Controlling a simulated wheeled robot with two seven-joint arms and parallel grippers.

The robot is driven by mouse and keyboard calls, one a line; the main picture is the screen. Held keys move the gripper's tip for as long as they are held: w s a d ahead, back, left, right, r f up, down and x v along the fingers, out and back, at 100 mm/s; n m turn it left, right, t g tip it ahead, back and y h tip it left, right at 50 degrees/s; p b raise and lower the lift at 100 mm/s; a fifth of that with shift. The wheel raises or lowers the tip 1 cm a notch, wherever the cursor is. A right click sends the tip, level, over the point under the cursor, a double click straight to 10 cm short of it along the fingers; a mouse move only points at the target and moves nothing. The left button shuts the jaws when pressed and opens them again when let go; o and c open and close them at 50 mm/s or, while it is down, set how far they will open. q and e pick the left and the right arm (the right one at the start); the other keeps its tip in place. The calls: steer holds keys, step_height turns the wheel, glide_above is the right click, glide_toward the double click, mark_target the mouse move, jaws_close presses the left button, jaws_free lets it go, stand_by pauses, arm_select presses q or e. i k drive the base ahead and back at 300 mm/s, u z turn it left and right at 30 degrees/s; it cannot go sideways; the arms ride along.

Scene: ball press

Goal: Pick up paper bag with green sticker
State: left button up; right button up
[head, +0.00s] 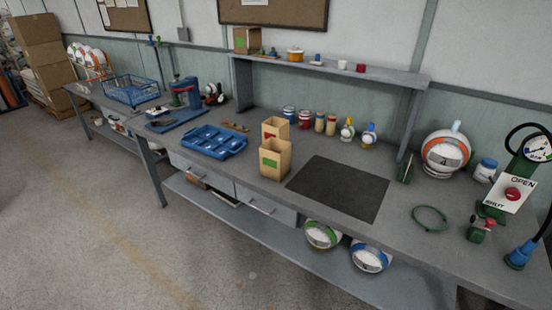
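A brown open-topped paper bag with a green sticker (275,158) stands upright on the workbench, near its front edge and left of a black mat. A second brown paper bag with a red sticker (275,130) stands just behind it, partly hidden by it. Neither of my grippers shows in the head view.
The black mat (338,188) is bare. A blue tray (212,141) lies left of the bags. Several jars and bottles (320,122) stand behind. A green ring (430,218) and a gauge with an OPEN sign (511,192) are at right. Balls (323,235) sit on the lower shelf.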

mark_target(275, 154)
steer(key=z, duration=0.55)
steer(key=k, duration=0.65)
steer(key=u, duration=0.2)
steer(key=i, duration=1.55)
steer(key=z, duration=0.8)
